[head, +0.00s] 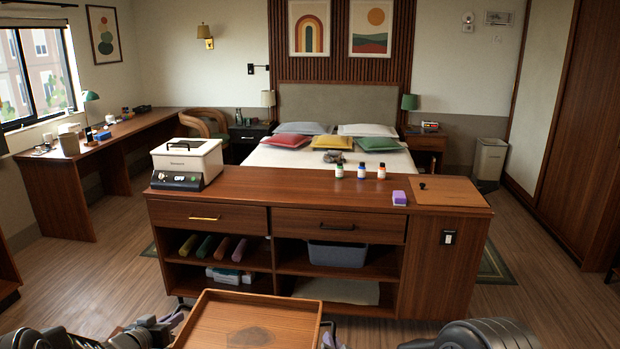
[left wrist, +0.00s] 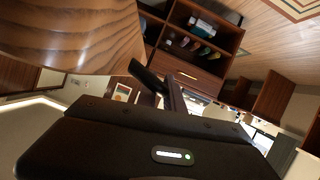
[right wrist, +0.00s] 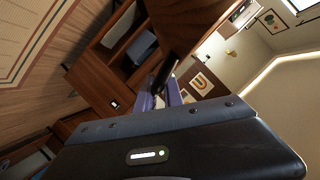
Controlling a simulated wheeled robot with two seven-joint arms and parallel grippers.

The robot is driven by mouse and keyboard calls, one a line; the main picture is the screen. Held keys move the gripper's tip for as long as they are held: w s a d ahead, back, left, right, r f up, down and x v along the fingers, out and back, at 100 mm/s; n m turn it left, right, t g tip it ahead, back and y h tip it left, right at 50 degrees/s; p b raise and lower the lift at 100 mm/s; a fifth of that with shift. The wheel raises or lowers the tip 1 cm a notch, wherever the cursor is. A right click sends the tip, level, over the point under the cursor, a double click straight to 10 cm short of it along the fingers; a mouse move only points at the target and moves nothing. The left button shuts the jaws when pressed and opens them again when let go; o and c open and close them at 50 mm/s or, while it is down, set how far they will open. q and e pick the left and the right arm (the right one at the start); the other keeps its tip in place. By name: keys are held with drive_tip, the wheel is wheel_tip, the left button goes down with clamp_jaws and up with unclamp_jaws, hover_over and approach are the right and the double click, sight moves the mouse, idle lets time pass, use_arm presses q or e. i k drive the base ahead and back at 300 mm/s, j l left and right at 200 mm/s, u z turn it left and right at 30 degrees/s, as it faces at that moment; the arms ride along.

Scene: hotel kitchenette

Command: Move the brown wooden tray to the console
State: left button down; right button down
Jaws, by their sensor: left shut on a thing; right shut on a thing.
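The brown wooden tray (head: 225,328) is at the bottom middle of the head view, in front of the console and apart from it. Its near part is cut off by the frame. My left gripper (head: 176,322) is shut on the tray's left side, and my right gripper (head: 328,336) is shut on its right side. The tray's underside fills the upper left of the left wrist view (left wrist: 70,38) and shows at the top of the right wrist view (right wrist: 195,22). The console (head: 275,187) stands ahead with a wooden top, two drawers and open shelves.
A white-topped appliance (head: 187,162) stands on the console's left end. Three small bottles (head: 361,171), a purple block (head: 399,198) and a lighter board (head: 448,192) occupy its right part. The top's middle front is clear. A bed (head: 300,157) lies behind; a desk (head: 60,160) stands left.

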sight(269, 183)
drive_tip(key=i+j, duration=0.1)
drive_tip(key=i, duration=0.75)
drive_tip(key=i+j, duration=0.15)
drive_tip(key=i, duration=0.7)
drive_tip(key=i+j, duration=0.1)
drive_tip(key=i, duration=0.75)
drive_tip(key=i+j, duration=0.1)
drive_tip(key=i, duration=0.75)
